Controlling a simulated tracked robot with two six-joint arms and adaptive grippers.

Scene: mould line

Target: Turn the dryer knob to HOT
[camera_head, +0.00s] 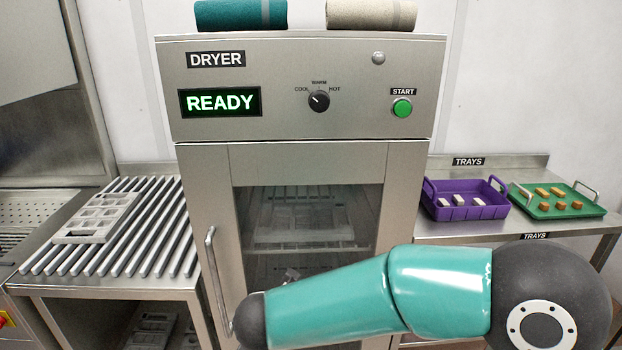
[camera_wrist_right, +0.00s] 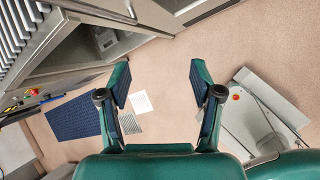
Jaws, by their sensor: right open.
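The dryer (camera_head: 300,60) stands in the middle of the head view with its door shut. Its round black knob (camera_head: 319,101) is on the front panel, with COOL to its left, WARM above and HOT to its right. The knob's white pointer mark points to the upper left, toward COOL. My right arm reaches in from the right, in front of the dryer door and below the knob. My right gripper (camera_wrist_right: 159,82) shows in the right wrist view, open and empty above the floor, not touching the knob. My left gripper is not in view.
The green START button (camera_head: 402,107) is right of the knob, and the display (camera_head: 220,102) reads READY. A vertical door handle (camera_head: 217,285) is at lower left. A slatted rack (camera_head: 150,255) stands left; a purple tray (camera_head: 465,211) and green tray (camera_head: 555,210) stand right.

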